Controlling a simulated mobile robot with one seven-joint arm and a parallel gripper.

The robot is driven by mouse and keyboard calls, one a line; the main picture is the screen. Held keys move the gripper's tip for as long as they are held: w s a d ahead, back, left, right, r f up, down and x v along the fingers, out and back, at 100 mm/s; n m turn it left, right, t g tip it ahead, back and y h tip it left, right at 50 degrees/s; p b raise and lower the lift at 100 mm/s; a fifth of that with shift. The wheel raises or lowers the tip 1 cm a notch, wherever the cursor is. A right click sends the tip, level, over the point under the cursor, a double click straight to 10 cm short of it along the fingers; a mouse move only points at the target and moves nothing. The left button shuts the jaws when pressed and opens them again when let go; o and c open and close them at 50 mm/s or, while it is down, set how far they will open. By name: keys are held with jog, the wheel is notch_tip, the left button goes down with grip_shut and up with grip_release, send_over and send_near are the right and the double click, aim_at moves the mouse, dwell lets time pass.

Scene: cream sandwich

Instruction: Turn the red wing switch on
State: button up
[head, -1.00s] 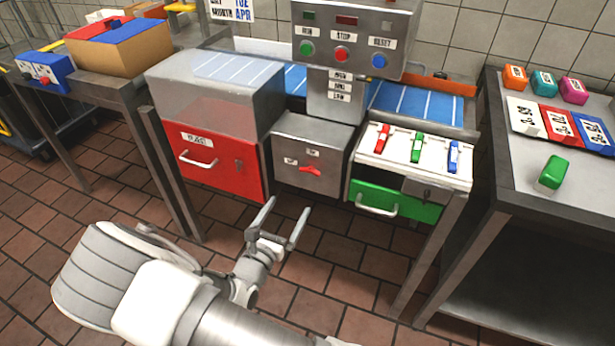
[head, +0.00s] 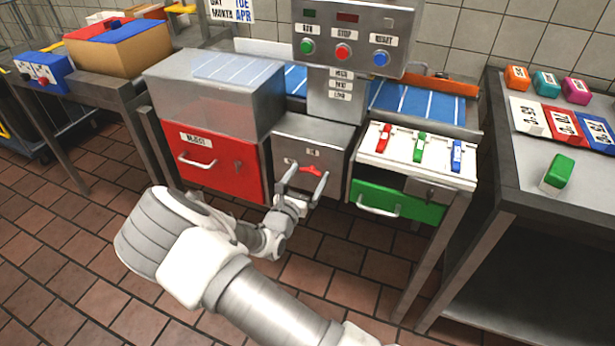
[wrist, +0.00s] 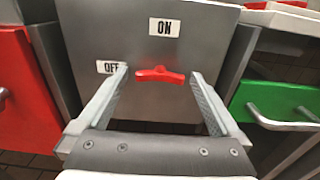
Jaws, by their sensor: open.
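The red wing switch (head: 310,171) is on the front of a grey metal box (head: 313,136) between the red and green drawers. In the wrist view the switch (wrist: 160,75) lies nearly horizontal, with an ON label (wrist: 164,27) above it and an OFF label (wrist: 110,67) to its left. My gripper (head: 304,180) is open in front of the box. In the wrist view its fingers (wrist: 158,80) stand on either side of the switch, with gaps on both sides. I cannot tell whether either finger reaches the box face.
A red drawer (head: 212,178) with a handle is left of the box. A green drawer (head: 397,201) with a protruding handle (wrist: 283,118) is on the right. A button panel (head: 345,38) stands above.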

jog(key=c, duration=1.3)
jog(key=shift+m, duration=0.3)
jog(key=m, duration=0.2)
jog(key=shift+m+p, duration=0.35)
jog(key=shift+m, duration=0.05)
jog(key=m+b, duration=0.1)
jog(key=m, duration=0.4)
jog(key=shift+f, duration=0.1)
jog(key=m+b, duration=0.3)
jog(key=m, duration=0.2)
jog(key=shift+f+m, duration=0.1)
jog(key=shift+m, duration=0.3)
jog(key=shift+m+b, duration=1.75)
jog(key=shift+m, duration=0.05)
